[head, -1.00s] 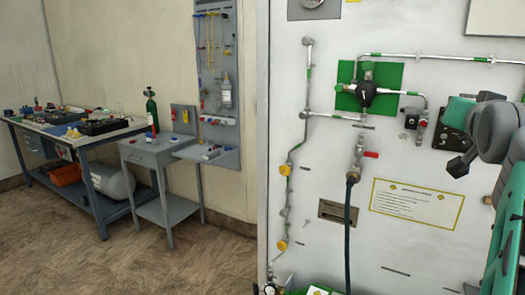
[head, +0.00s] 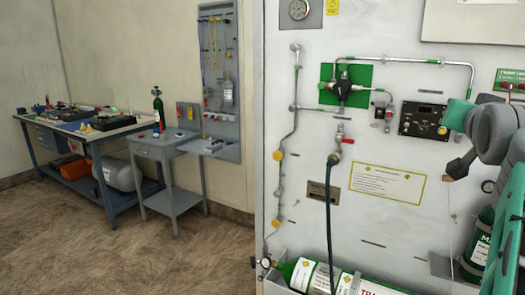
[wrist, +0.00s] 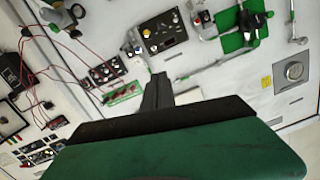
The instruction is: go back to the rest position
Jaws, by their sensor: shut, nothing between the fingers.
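My gripper (head: 459,165) shows in the head view at the right, at the end of my grey and teal arm. It is small and dark there, in front of the white trainer panel (head: 385,235). In the wrist view its dark fingers (wrist: 157,92) are together, with nothing between them, and point toward the panel. The fingers look clear of the panel's fittings. The rest of my arm is partly cut off by the right edge of the head view.
The panel carries a black regulator on a green plate (head: 327,94), pipes, a hose (head: 330,225) and a black control box (head: 423,121). Green cylinders (head: 322,279) lie in a tray at its foot. A workbench (head: 47,150) and grey stand (head: 163,150) are left. Floor at left is clear.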

